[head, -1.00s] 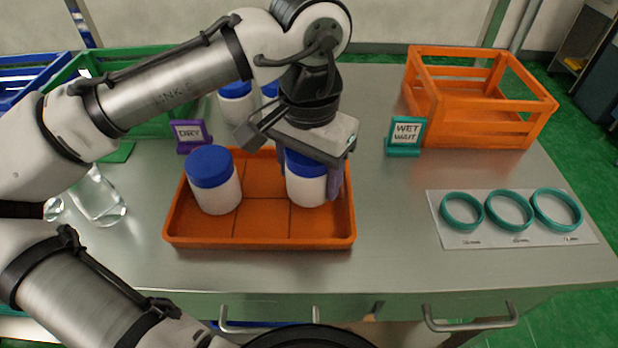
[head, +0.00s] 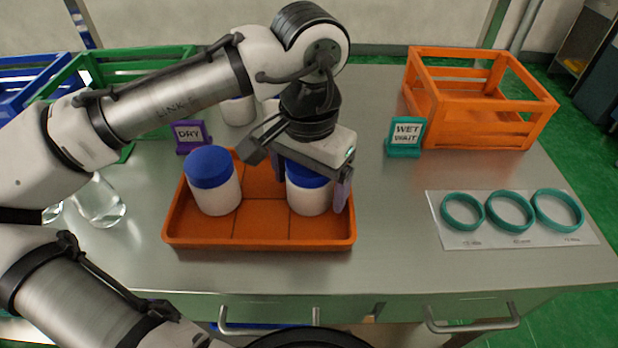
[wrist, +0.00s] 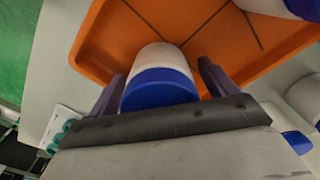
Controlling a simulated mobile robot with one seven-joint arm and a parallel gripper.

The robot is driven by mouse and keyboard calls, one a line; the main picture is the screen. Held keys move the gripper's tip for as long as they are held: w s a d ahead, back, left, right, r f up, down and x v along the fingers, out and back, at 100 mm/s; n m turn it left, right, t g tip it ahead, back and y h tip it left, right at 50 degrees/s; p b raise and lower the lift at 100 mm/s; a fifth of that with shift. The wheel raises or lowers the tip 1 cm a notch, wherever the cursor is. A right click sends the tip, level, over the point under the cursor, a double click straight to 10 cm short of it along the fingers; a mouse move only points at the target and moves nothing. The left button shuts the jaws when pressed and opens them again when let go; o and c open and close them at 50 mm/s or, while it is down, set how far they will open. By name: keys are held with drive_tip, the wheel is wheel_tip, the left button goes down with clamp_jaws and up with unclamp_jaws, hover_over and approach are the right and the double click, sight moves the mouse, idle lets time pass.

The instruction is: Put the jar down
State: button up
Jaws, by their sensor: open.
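A white jar with a blue lid (head: 309,198) stands upright in the right half of the orange tray (head: 200,240). My gripper (head: 300,170) is above it with the fingers reaching down on either side. In the wrist view the same jar (wrist: 160,90) is between my two purple fingers (wrist: 163,92), with a gap visible at the sides, so the gripper is open around it. A second blue-lidded jar (head: 213,180) stands in the tray's left half, apart from my gripper.
A purple DRY sign (head: 192,136) and a teal WET WAIT sign (head: 405,138) stand behind the tray. An orange crate (head: 480,100) is at back right. Three teal rings (head: 508,210) lie on a white sheet. Other jars (head: 238,110) stand behind my arm. Glassware (head: 100,203) is at left.

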wheel_tip(320, 180, up, 12)
drive_tip(key=shift+r+p, duration=0.1)
drive_tip(key=shift+p, duration=0.4)
idle(0.3)
